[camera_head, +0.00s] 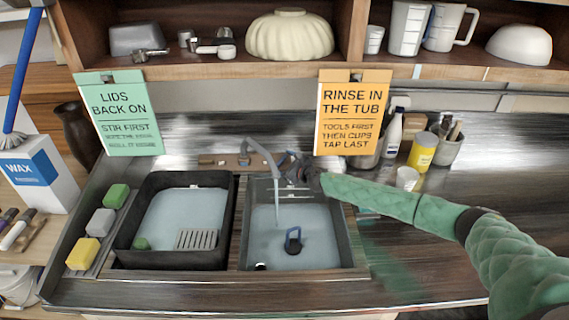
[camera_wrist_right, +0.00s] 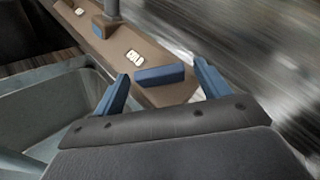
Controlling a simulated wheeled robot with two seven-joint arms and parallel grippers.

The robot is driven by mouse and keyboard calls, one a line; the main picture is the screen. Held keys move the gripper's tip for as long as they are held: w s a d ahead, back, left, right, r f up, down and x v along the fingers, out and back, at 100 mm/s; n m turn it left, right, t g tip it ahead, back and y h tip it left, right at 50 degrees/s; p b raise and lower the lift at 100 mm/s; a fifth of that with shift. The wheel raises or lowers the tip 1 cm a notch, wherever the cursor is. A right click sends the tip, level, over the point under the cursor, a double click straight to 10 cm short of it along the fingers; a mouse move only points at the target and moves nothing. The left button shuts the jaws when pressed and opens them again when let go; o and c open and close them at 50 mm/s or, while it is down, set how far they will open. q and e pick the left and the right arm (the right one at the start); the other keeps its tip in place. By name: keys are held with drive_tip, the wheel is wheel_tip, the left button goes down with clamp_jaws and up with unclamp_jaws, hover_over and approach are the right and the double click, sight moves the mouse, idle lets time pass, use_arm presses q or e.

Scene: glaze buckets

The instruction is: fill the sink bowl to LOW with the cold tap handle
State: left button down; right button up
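The sink bowl (camera_head: 347,245) is the grey right-hand basin in the head view, with pale water (camera_head: 318,245) in it. A thin stream falls into it from the grey spout (camera_head: 262,150). In the right wrist view, a blue tap handle (camera_wrist_right: 160,74) sits on the brown tap ledge (camera_wrist_right: 165,95), beside a small white label I cannot read clearly. My right gripper (camera_head: 302,168) is over the ledge, right of the spout. Its blue fingers (camera_wrist_right: 162,78) are open, one on either side of the handle, apart from it. My left gripper is not in view.
A blue-and-black looped object (camera_head: 293,240) is in the sink bowl. A black tub (camera_head: 125,235) with water and a grey rack stands to the left. Sponges (camera_head: 102,222) line the left edge. Bottles and cups (camera_head: 422,150) stand behind my right arm. Two signs hang from the shelf (camera_head: 215,72).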

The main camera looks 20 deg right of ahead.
drive_tip(key=shift+s, duration=0.1)
drive_tip(key=shift+s+d, duration=0.2)
drive_tip(key=shift+s, duration=0.05)
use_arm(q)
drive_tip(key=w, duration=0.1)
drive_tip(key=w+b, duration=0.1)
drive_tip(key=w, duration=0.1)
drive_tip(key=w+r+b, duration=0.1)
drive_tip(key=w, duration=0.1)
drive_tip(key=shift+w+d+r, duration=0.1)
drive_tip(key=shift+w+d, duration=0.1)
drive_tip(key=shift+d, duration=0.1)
use_arm(e)
drive_tip(key=v, duration=0.7)
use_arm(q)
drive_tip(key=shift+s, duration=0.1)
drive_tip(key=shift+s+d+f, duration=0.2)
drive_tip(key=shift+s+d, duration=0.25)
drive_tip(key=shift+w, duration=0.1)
